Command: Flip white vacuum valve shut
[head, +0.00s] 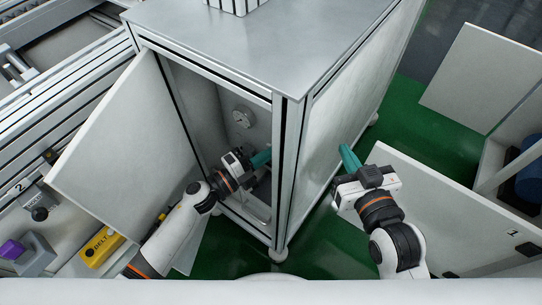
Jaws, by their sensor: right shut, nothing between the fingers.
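The open cabinet (225,25) stands in the middle, with a round pale gauge (243,117) on its inner back wall. I cannot make out the white vacuum valve for certain; the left arm covers part of the cabinet's inside. My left gripper (262,157) reaches into the cabinet opening, its teal fingers below and right of the gauge. Whether they are open or shut does not show. My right gripper (347,157) is outside, beside the cabinet's right side panel, with its teal fingers shut and empty.
The cabinet's white door (110,145) hangs open at left. A yellow BELT box (100,247), a black knob (40,213) and a purple piece (12,249) are at lower left. At right are a white panel marked 1 (450,215) and a blue cylinder (531,180). Green floor (320,245) shows between.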

